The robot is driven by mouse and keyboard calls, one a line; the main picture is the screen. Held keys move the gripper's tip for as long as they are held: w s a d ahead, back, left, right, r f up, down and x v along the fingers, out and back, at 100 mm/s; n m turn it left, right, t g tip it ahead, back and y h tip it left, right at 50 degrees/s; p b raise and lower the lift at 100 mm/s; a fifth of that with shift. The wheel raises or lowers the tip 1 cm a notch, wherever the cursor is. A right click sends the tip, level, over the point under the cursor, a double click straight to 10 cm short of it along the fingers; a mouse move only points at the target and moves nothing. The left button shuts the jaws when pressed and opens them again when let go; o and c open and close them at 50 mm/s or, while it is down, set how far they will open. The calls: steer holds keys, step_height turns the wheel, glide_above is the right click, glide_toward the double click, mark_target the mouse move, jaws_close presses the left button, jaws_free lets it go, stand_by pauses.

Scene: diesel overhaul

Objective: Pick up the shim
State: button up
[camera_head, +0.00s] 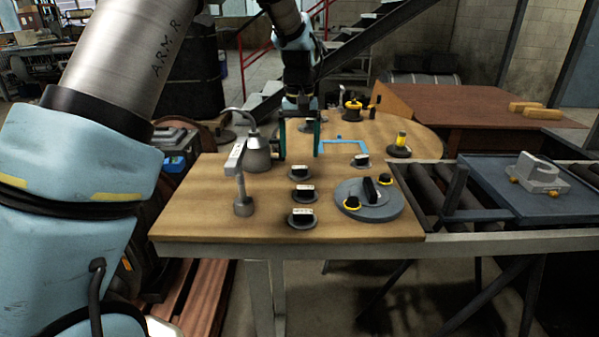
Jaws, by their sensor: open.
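My gripper (300,152) hangs over the far half of the wooden table, pointing down. Its two teal and dark fingers are apart, and I see nothing held between them. I cannot tell for sure which thing is the shim. A thin light-blue angular, bracket-like piece (343,147) lies just right of the fingers. Several small dark blocks with white labels sit on round bases, among them a near one (302,213), a middle one (305,191) and one at the right (361,160). My gripper may hide something behind it.
A grey oil can (258,152) and a grey stand (242,200) are at the left of the table (200,215). A round grey plate (395,207) with yellow-ringed knobs is at the front right. A yellow-topped piece (400,145) stands behind. A roller conveyor with a blue tray (510,205) adjoins at right.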

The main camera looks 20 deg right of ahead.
mark_target(300, 167)
steer(key=shift+f+p, duration=0.6)
steer(key=shift+f, duration=1.8)
jaws_close()
